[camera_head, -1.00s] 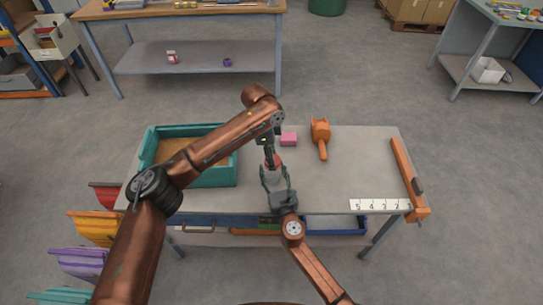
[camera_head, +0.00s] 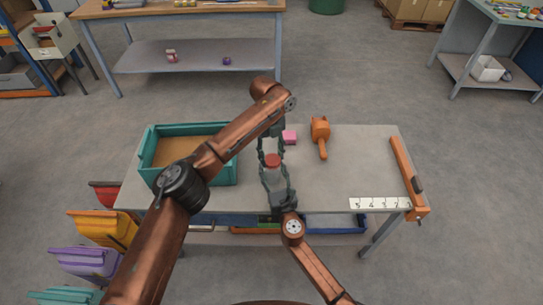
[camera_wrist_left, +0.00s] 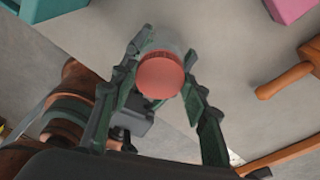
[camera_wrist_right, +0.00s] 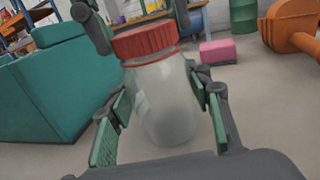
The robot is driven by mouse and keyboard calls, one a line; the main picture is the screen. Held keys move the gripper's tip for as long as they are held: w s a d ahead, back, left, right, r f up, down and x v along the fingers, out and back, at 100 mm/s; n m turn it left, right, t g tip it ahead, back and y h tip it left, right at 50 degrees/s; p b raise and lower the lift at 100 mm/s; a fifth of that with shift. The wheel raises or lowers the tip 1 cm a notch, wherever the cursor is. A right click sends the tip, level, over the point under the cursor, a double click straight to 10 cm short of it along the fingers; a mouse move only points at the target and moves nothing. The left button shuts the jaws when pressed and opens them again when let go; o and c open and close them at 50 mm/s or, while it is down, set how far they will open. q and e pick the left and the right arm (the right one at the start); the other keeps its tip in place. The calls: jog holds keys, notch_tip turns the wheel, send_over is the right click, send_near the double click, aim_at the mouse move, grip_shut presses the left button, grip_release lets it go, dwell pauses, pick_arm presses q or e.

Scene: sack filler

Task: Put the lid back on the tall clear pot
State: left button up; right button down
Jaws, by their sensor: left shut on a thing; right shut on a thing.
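The tall clear pot (camera_head: 273,181) stands upright over the table's front middle, with the red lid (camera_head: 272,160) at its mouth. In the right wrist view the pot (camera_wrist_right: 165,105) is between the fingers of my right gripper (camera_head: 276,190), which is shut on it. My left gripper (camera_head: 272,150) comes from above and is shut on the lid, which also shows in the left wrist view (camera_wrist_left: 160,77). In the right wrist view the lid (camera_wrist_right: 145,40) covers the pot's neck and looks slightly tilted. I cannot tell whether it is fully seated.
A teal tray (camera_head: 237,170) is at the table's left. A pink block (camera_head: 290,137) and an orange mallet-like tool (camera_head: 320,130) lie behind the pot. A numbered strip (camera_head: 380,204) and an orange bar (camera_head: 408,180) are at the right. The table's right middle is clear.

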pick_arm(q)
jog(key=m, duration=0.5)
jog(key=shift+d+m+y, duration=0.15)
jog(key=shift+m+y, duration=0.25)
jog(key=m+y, duration=0.1)
jog(key=m, duration=0.4)
jog(key=shift+w+m, duration=0.1)
jog(key=shift+m, duration=0.3)
jog(key=o, duration=0.8)
jog(key=shift+r, duration=2.25)
